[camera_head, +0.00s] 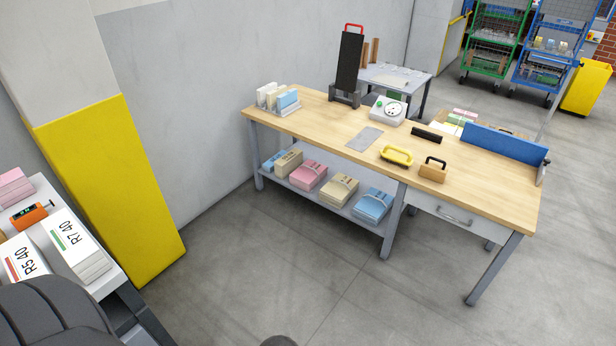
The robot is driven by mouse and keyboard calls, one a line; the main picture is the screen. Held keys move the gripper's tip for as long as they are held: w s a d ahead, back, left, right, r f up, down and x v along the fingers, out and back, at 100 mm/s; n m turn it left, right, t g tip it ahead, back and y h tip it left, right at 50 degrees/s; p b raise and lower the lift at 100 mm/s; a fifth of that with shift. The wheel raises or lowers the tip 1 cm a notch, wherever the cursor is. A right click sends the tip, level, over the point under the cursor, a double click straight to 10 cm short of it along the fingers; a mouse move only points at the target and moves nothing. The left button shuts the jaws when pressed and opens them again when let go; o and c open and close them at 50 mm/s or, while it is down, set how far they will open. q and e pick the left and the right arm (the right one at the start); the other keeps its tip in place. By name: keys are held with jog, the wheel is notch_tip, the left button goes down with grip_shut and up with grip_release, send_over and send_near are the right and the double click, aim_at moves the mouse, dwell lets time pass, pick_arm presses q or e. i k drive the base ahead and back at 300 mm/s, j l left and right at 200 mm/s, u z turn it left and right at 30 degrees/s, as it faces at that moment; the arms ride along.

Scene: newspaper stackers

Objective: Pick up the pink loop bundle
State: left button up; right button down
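A pink bundle (307,175) with a paler band or loop over it lies on the lower shelf (345,209) of the wooden workbench (322,113). It sits between a beige bundle (288,163) on its left and a cream bundle (338,189) on its right. A blue bundle (372,205) lies farther right on the same shelf. Another pink stack (14,189) stands at the far left edge on a grey cart, partly cut off. Neither of my grippers is in view.
The benchtop holds a dial scale (387,110), a yellow-handled tool (396,156) and a blue panel (503,143). A yellow-clad pillar (110,190) stands left of the bench. White labelled stacks (72,246) lie on the left cart. The floor before the bench is clear.

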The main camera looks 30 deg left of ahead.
aim_at(309, 175)
jog(key=i+j, duration=0.15)
jog(key=i, duration=0.3)
jog(key=i+j, duration=0.2)
jog(key=i, duration=0.25)
jog(key=i+j+z, duration=0.1)
jog(key=i, duration=0.35)
